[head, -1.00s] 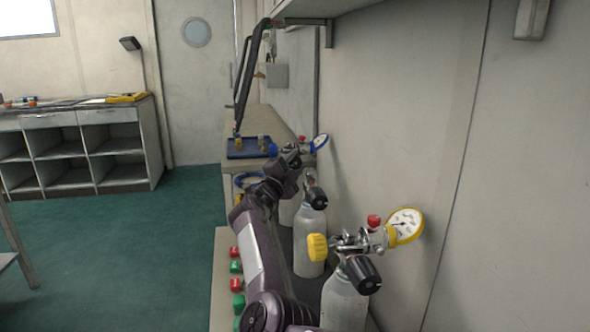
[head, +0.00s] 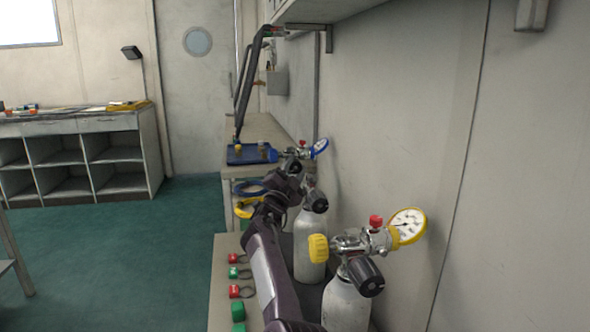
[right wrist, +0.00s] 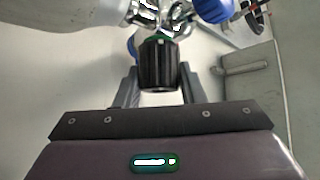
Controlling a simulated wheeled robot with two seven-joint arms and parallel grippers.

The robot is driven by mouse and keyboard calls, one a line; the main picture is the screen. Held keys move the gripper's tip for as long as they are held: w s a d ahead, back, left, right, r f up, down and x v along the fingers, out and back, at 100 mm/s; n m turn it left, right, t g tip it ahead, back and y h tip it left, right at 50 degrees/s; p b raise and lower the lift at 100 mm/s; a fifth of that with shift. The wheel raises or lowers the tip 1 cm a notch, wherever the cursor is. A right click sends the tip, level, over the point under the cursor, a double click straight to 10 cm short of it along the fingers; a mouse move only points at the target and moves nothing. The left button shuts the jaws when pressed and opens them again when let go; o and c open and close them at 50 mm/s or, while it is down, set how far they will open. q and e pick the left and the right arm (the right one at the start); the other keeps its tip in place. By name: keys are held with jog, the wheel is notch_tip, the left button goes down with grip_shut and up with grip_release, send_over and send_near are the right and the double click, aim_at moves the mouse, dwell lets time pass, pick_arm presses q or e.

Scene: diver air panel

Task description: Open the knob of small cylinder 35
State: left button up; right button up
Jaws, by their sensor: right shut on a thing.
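My right gripper (head: 293,168) reaches along the bench to the far cylinder with the blue regulator. In the right wrist view its fingers (right wrist: 158,90) are shut on a ribbed black knob (right wrist: 158,65), one on each side. A blue fitting (right wrist: 213,8) and shiny metal valve parts sit just above it. The far cylinder's blue gauge (head: 320,148) shows in the head view; its body is mostly hidden behind my arm and a nearer cylinder. No number is readable, so I cannot confirm which is 35. My left gripper is not in view.
A nearer grey cylinder (head: 310,252) with a black knob stands right of my arm. The nearest cylinder (head: 345,305) has a yellow regulator and gauge (head: 407,226). Red and green fittings (head: 238,312) line the bench. A blue tray (head: 250,153) lies beyond; the wall is close right.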

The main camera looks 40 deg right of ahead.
jog(key=o, duration=1)
jog(key=v, duration=0.8)
jog(key=shift+d, duration=0.1)
